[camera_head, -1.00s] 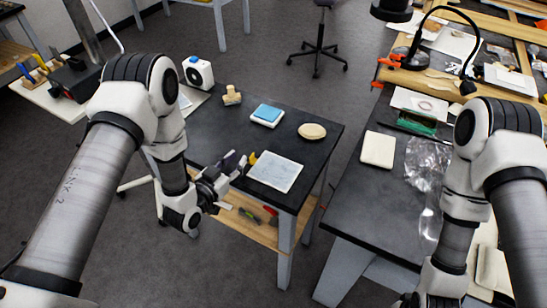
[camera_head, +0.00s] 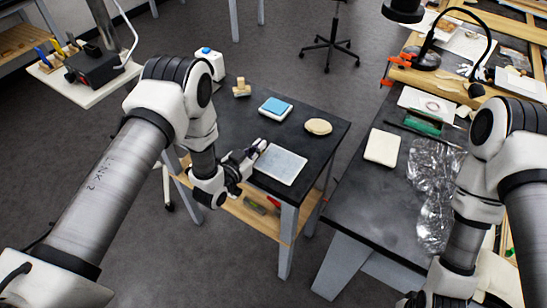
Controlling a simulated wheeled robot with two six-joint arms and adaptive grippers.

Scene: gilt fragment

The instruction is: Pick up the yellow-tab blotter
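A pale, flat blotter-like sheet (camera_head: 280,164) lies near the front edge of the dark small table. No yellow tab is visible on it now; my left gripper covers the area by its upper left corner. My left gripper (camera_head: 254,154) is at the sheet's left edge, low over the tabletop. I cannot tell whether its fingers are open or shut, or whether they touch the sheet. My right arm comes in at the right, and its gripper is out of view below the frame.
The small table (camera_head: 235,120) also bears a blue-topped block (camera_head: 276,107), a cream oval (camera_head: 318,127) and a wooden piece (camera_head: 241,87). The dark bench (camera_head: 350,195) at right holds a cream pad (camera_head: 382,147) and crumpled clear film (camera_head: 432,190). Floor separates them.

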